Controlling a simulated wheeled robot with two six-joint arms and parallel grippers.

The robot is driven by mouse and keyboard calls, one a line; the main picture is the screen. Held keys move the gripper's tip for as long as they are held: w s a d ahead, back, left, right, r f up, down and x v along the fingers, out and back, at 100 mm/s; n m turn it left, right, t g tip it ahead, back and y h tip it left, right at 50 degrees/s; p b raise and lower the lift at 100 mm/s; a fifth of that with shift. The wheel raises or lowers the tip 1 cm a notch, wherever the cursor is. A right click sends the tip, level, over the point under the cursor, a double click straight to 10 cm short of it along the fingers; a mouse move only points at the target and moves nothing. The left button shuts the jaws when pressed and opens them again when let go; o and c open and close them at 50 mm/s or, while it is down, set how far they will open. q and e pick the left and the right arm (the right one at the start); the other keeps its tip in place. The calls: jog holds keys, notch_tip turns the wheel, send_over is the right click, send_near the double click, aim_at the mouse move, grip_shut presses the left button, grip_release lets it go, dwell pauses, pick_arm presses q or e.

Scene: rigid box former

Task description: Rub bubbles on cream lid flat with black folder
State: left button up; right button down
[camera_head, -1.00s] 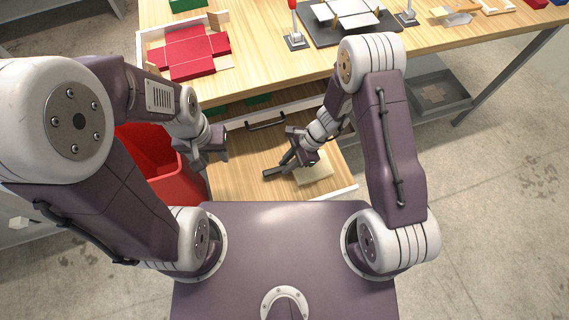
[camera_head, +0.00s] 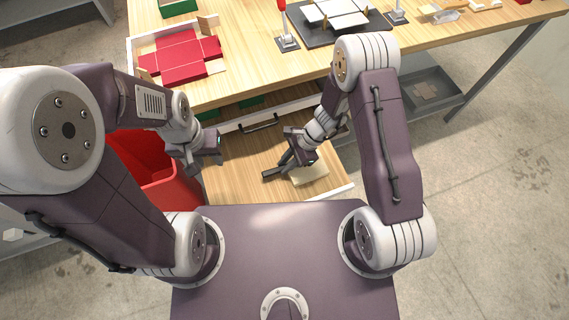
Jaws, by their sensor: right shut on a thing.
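The cream lid (camera_head: 314,175) lies flat on the wooden surface of the pulled-out drawer, partly hidden under my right gripper. The black folder (camera_head: 273,174) is a dark bar reaching left from my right gripper (camera_head: 290,159), which is shut on it. The folder's visible end lies left of the lid, low over the drawer board. Whether it touches the lid is hidden, and bubbles are too small to make out. My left gripper (camera_head: 214,152) hangs over the drawer's left side, away from the lid, with no object visible in it; its fingers are not clear.
On the table above are a tray with a red box blank (camera_head: 178,58) and a dark board with white panels (camera_head: 335,30). The drawer's lower middle is bare.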

notch_tip(320, 180, up, 7)
jog(key=p, duration=0.6)
jog(key=shift+r, duration=0.1)
